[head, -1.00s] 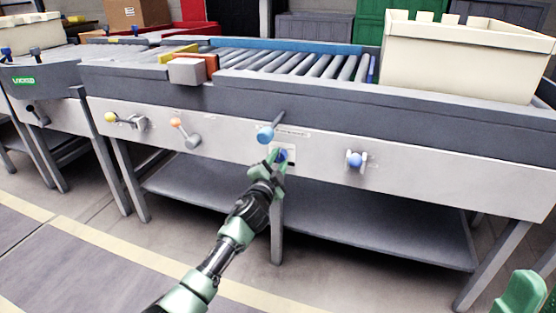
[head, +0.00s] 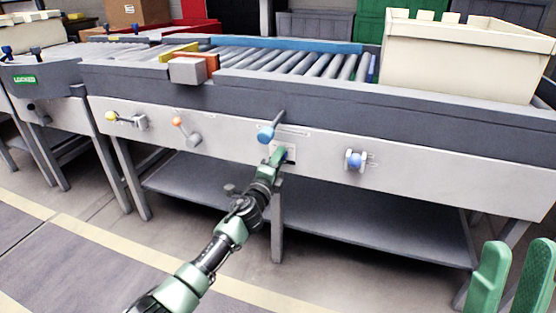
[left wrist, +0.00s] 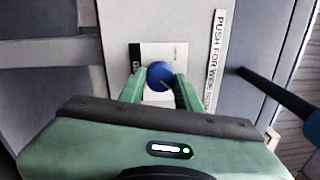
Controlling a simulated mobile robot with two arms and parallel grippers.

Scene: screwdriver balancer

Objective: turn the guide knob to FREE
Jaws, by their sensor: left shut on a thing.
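The guide knob (left wrist: 160,76) is a round blue knob on a white label plate, seen in the left wrist view. Part of the label's text is hidden by a finger and the knob, so I cannot read its setting. My left gripper (left wrist: 158,88) is shut on the knob, one green finger on each side. In the head view my left gripper (head: 279,157) is at the front panel (head: 226,142) and mostly hides the knob. My right gripper (head: 521,245) shows at the lower right, its two green fingers apart and empty, away from the panel.
A blue-ended lever (head: 266,133) sticks out just above my left gripper. Another blue knob (head: 354,160) is to the right; an orange-ended lever (head: 177,122) and a yellow knob (head: 111,117) are to the left. A cream bin (head: 455,62) stands on top.

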